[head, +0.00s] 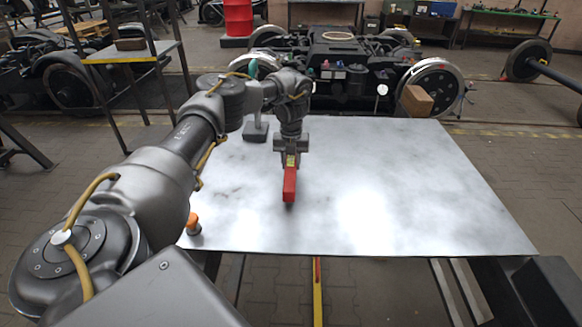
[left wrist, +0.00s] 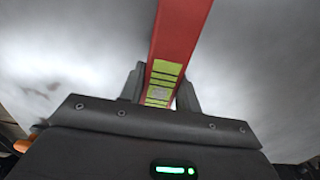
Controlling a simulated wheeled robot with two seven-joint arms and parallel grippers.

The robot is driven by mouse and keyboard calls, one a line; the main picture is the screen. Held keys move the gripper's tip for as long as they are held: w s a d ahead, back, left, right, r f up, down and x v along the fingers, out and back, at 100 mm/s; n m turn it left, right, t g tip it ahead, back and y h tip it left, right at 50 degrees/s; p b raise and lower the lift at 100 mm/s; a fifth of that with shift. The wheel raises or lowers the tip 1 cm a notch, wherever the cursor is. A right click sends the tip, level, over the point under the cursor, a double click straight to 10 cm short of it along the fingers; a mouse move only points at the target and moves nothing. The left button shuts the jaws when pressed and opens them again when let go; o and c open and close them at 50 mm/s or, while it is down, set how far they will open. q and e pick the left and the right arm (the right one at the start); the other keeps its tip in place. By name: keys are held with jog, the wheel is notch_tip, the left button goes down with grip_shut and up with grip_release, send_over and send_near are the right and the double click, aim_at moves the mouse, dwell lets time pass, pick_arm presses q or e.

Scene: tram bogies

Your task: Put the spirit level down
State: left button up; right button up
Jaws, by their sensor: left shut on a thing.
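The red spirit level (head: 289,187) is held over the metal table (head: 400,190), its near end pointing towards me in the head view. My left gripper (head: 291,158) is shut on it near a yellow-marked part. In the left wrist view the red level (left wrist: 180,30) runs up between the two fingers of my left gripper (left wrist: 160,88), with yellow stripes at the grip. Whether the level touches the table top cannot be told. My right gripper is not in view.
An orange-topped object (head: 193,224) stands at the table's left edge. A dark block-like object (head: 255,132) is at the far left of the table top. A cardboard box (head: 416,101) is behind the far edge. The table's middle and right are clear.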

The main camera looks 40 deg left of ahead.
aim_at(291, 159)
pick_arm(q)
notch_tip(291, 159, down, 2)
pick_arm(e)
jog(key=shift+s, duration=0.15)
pick_arm(q)
jog(key=o, duration=1.2)
jog(key=shift+c, duration=0.2)
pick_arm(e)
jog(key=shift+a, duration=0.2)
pick_arm(q)
notch_tip(291, 159, up, 11)
jog(key=shift+r+p, duration=0.1)
jog(key=shift+p, duration=0.65)
jog(key=shift+r, duration=0.5)
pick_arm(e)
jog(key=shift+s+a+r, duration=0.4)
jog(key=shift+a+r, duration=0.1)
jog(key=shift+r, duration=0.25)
